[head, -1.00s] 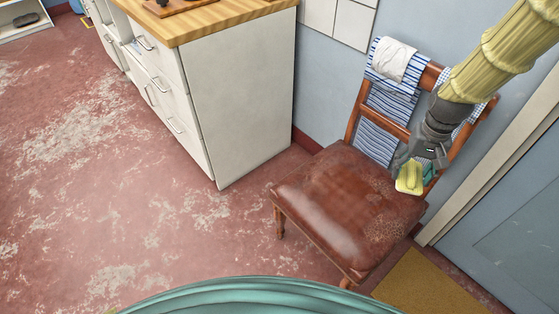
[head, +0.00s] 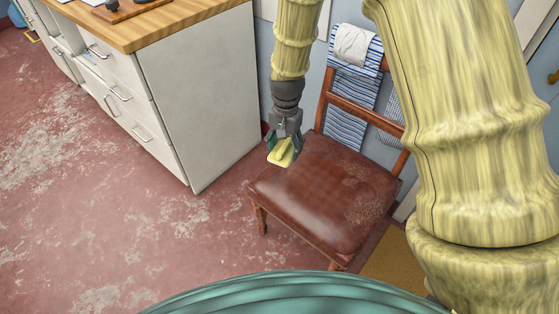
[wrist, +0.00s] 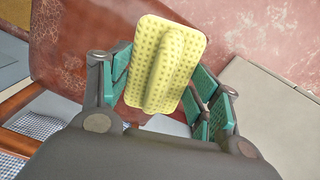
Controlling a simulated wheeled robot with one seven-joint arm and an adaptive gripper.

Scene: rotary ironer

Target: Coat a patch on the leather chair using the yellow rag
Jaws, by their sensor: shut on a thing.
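The leather chair (head: 325,205) has a reddish-brown seat with worn, paler patches toward its back and right side. The seat also shows in the wrist view (wrist: 60,55). My gripper (head: 284,146) is at the seat's back left corner, shut on the yellow rag (head: 281,154). In the wrist view the rag (wrist: 168,62) is a dimpled yellow pad with a raised ridge, between the green finger pads. The rag seems to be above the seat's left edge; I cannot tell whether it touches the leather.
A white drawer cabinet (head: 205,100) with a wooden top stands close left of the chair. A brown mat (head: 395,260) lies at right. The red floor (head: 110,220) at left is clear.

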